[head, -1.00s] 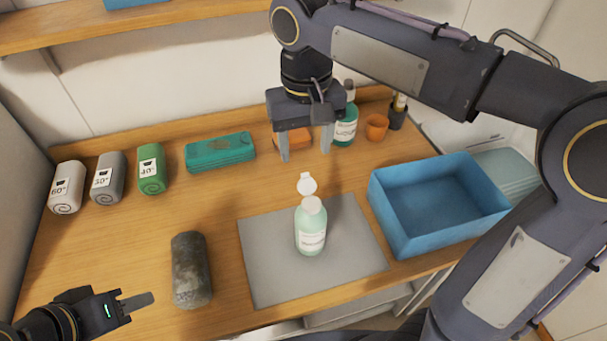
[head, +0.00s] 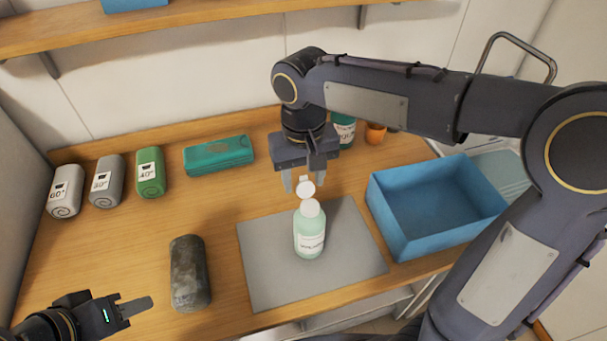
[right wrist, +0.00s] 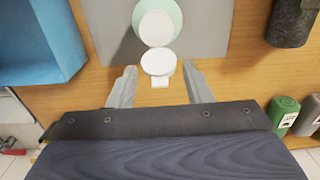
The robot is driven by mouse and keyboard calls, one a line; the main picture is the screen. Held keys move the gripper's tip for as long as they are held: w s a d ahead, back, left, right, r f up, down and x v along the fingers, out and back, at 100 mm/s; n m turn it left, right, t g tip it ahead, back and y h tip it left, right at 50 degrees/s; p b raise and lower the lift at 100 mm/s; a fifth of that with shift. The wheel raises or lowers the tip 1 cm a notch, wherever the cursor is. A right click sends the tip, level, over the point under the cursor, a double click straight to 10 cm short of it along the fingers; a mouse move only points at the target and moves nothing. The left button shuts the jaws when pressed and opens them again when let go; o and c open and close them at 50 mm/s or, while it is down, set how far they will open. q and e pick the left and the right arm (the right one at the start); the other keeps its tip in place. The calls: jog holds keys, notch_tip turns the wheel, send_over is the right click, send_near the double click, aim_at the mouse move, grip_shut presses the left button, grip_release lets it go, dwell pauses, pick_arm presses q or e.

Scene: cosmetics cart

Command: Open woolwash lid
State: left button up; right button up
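The pale green woolwash bottle (head: 310,236) stands upright on the grey mat. Its white flip lid (head: 305,187) is tilted up from the white cap (head: 310,208), on the bottle's far side. In the right wrist view the round lid (right wrist: 158,62) lies beside the cap (right wrist: 156,28), with a small tab towards my gripper. My right gripper (head: 304,182) is open and empty, pointing down behind the lid. In the right wrist view its fingers (right wrist: 160,82) are on either side of the tab, without visible contact. My left gripper (head: 134,306) is at the lower left, seen edge-on.
A blue bin (head: 385,217) stands right of the mat (head: 270,280). A dark grey roll (head: 189,273) lies left of it. Several rolled towels (head: 107,181) and a teal case (head: 219,154) lie further back. A green bottle (head: 343,130) and orange cup (head: 376,134) stand behind my right gripper.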

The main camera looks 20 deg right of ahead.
jog(key=c, duration=0.7)
jog(key=t+b, duration=0.1)
jog(key=b, duration=0.2)
jog(key=shift+s+f+t, duration=0.2)
jog(key=shift+s+t, duration=0.1)
jog(key=shift+t, duration=0.1)
jog(key=shift+c, duration=0.2)
jog(key=shift+s+r+t+b, duration=0.25)
jog(key=shift+t+b, duration=0.25)
jog(key=shift+b, duration=0.2)
jog(key=shift+r, duration=0.1)
jog(key=o, duration=1)
